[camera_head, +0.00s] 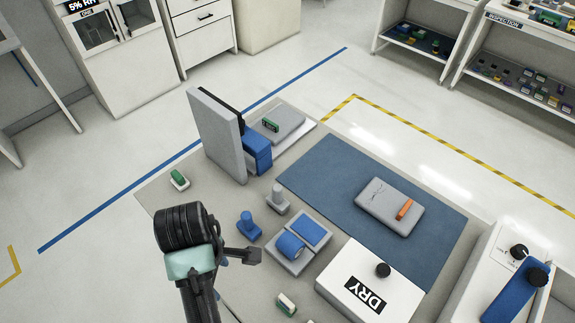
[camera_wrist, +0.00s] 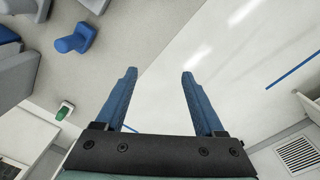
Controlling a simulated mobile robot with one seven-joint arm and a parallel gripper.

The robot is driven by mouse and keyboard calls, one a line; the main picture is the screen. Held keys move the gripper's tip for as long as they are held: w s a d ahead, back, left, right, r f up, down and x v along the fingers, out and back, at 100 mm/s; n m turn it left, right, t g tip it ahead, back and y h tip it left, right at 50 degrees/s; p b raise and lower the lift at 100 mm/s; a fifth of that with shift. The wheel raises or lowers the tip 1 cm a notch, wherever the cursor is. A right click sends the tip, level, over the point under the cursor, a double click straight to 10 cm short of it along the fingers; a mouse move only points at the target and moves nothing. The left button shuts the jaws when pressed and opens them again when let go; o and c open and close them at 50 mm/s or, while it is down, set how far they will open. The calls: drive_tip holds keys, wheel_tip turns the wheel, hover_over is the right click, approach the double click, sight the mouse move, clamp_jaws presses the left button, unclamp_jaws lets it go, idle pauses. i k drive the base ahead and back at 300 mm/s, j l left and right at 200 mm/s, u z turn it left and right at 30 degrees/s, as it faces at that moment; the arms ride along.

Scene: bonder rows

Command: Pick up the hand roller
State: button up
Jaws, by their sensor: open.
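A tall grey panel (camera_head: 216,135) rises behind. A white DRY box (camera_head: 375,285) stands to the right, and a blue mat (camera_head: 330,170) holds a grey plate (camera_head: 375,205).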

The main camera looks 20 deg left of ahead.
sight(276, 199)
drive_tip(key=i, duration=1.05)
